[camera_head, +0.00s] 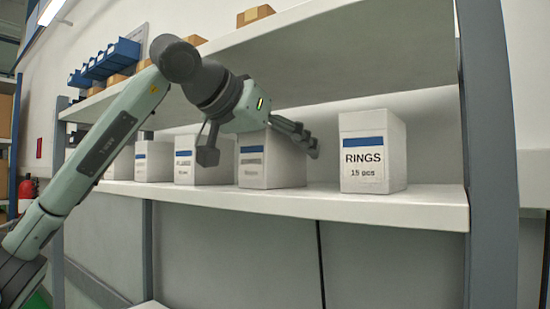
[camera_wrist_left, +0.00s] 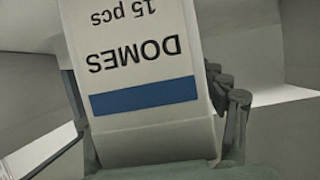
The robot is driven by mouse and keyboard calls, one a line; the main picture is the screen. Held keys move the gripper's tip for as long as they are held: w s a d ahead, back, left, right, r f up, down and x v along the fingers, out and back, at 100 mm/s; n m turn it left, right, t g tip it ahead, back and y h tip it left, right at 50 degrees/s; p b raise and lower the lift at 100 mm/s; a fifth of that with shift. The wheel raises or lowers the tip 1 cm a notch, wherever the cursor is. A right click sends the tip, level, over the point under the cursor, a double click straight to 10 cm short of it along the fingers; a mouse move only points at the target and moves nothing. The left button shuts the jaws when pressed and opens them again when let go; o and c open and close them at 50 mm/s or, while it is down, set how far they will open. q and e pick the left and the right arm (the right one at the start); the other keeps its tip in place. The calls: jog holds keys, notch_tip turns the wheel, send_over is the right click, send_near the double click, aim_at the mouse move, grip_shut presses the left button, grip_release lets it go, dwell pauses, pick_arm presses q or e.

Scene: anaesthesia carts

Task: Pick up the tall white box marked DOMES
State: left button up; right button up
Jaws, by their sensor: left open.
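The white box marked DOMES (camera_wrist_left: 140,70) fills the middle of the left wrist view, its lettering upside down above a blue stripe. My left gripper (camera_wrist_left: 155,95) is open, with one finger on each side of this box; I cannot tell whether either finger touches it. In the head view my left gripper (camera_head: 300,138) is at the upper part of a white box (camera_head: 272,168) on the shelf. That box's label is too blurred to read, but its place fits the DOMES box. The arm and gripper hide its upper part. My right gripper is not in view.
A white box marked RINGS (camera_head: 372,155) stands to the right on the same shelf (camera_head: 420,208), with a gap between. More white boxes (camera_head: 200,165) stand to the left. An upper shelf (camera_head: 360,45) hangs over the arm, and a grey post (camera_head: 490,150) stands at right.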

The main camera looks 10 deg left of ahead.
pick_arm(q)
jog(key=c, duration=1.4)
jog(key=shift+o, duration=0.2)
jog(key=shift+r, duration=0.15)
